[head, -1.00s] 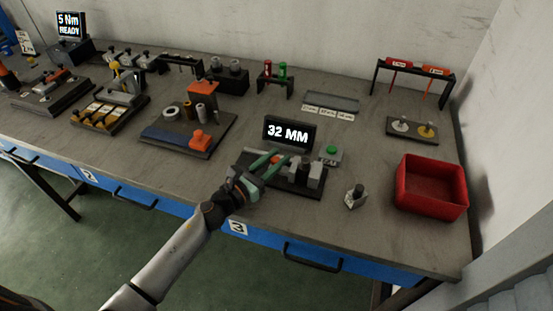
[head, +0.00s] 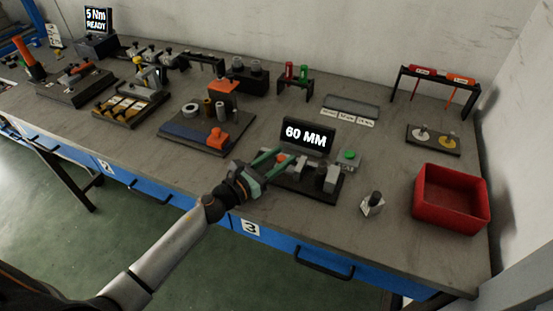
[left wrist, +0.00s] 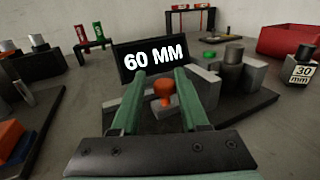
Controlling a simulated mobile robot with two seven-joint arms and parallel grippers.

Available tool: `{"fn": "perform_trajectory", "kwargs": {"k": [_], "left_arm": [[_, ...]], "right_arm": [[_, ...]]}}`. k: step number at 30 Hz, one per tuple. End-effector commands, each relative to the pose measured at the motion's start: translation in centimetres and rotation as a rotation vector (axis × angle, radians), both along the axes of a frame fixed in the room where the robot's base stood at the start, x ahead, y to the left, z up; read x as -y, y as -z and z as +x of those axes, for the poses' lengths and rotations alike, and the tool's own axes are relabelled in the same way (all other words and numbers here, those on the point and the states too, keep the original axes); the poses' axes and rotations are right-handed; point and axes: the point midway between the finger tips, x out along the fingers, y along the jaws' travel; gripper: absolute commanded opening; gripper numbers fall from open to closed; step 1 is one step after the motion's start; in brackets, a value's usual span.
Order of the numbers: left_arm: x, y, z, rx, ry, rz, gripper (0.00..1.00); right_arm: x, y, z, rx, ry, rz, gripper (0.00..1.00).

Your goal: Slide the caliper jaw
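The caliper fixture (head: 318,192) is a dark base with grey blocks at the front middle of the bench. Its display (head: 308,136) reads 60 MM; it also shows in the left wrist view (left wrist: 152,60). The jaw's orange knob (left wrist: 163,90) stands between the green fingers of my left gripper (left wrist: 160,80). The fingers look apart, with a gap beside the knob on the left; contact on the right is unclear. In the head view my left gripper (head: 272,164) is at the caliper's left end. A grey block (left wrist: 205,88) stands right of the fingers. My right gripper is out of view.
A green button (head: 349,155) is right of the display. A block marked 30 mm (left wrist: 302,70) stands right of the caliper. A red bin (head: 450,200) is farther right. Left of the caliper is a fixture board (head: 190,146) with an orange clamp.

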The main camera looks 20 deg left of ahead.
Motion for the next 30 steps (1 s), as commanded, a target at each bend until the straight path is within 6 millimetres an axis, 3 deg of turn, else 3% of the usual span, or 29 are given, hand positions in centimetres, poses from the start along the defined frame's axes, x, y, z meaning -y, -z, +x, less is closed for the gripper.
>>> {"fn": "perform_trajectory", "kwargs": {"k": [5, 21, 30], "left_arm": [[-0.6, 0.1, -1.2, 0.0, -0.001, 0.001, 0.44], [-4.4, 0.3, -9.8, -0.002, -0.001, 0.0, 0.44], [-5.2, 0.0, -11.4, -0.001, 0.0, 0.0, 0.44]], "right_arm": [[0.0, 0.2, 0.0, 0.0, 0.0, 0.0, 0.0], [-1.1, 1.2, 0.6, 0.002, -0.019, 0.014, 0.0], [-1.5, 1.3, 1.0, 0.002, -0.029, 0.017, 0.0]]}}
